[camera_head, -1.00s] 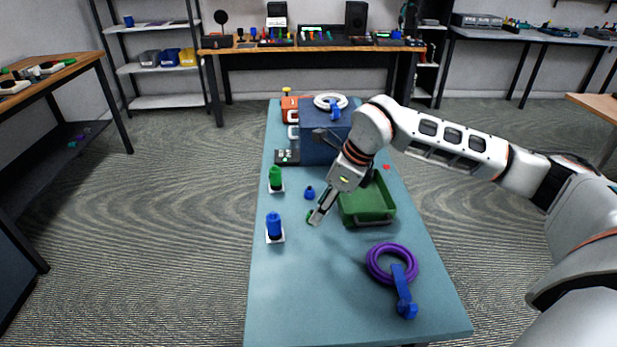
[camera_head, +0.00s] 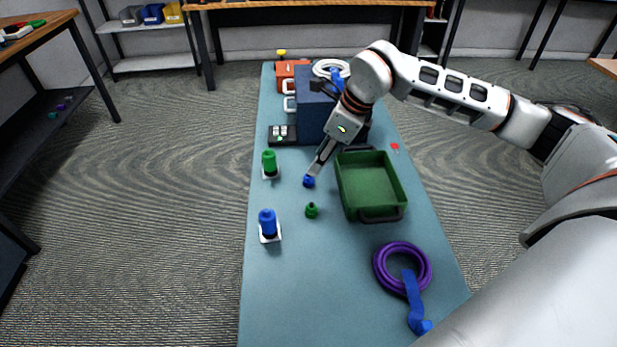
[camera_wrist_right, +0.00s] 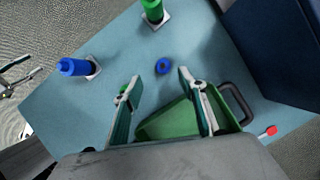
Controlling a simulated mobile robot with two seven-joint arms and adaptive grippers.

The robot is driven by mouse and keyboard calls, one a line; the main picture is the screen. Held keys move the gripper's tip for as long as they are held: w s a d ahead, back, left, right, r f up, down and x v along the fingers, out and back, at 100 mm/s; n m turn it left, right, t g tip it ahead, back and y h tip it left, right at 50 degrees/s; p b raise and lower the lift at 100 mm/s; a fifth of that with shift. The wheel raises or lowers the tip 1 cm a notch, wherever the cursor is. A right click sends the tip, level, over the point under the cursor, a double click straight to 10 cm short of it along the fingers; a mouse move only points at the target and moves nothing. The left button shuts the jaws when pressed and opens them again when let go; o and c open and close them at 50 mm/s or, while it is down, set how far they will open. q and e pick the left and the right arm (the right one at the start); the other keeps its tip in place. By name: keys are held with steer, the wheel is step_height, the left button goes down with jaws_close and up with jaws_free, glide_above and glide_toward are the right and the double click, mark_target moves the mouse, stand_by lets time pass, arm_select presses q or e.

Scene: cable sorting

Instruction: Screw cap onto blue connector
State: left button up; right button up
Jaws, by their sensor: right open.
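The blue connector (camera_head: 267,222) stands upright on a small white base at the table's left edge; it also shows in the right wrist view (camera_wrist_right: 75,67). The small blue cap (camera_head: 308,182) lies on the table to the right of the connectors. My right gripper (camera_head: 314,171) is just above the blue cap, fingers pointing down. In the right wrist view, its two fingers (camera_wrist_right: 160,77) are apart and empty, with the blue cap (camera_wrist_right: 163,66) ahead between the tips. White and dark parts at that view's left edge may be my left gripper (camera_wrist_right: 14,85); its jaws are unclear.
A green cap (camera_head: 312,210) lies nearer than the blue one. A green connector (camera_head: 269,161) stands farther back. A green tray (camera_head: 343,184) is close to the right of my gripper. A purple cable coil (camera_head: 379,272) lies in front; a dark blue box (camera_head: 312,118) stands behind.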

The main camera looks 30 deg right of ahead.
mark_target(309, 179)
steer(key=shift+w+b+x, duration=0.15)
steer(key=shift+b+x, duration=0.3)
steer(key=shift+x, duration=1.55)
steer(key=shift+w+b+x, duration=0.15)
steer(key=shift+b+x, duration=0.3)
steer(key=shift+x, duration=1.6)
steer(key=shift+d+r, duration=0.2)
steer(key=c, duration=0.8)
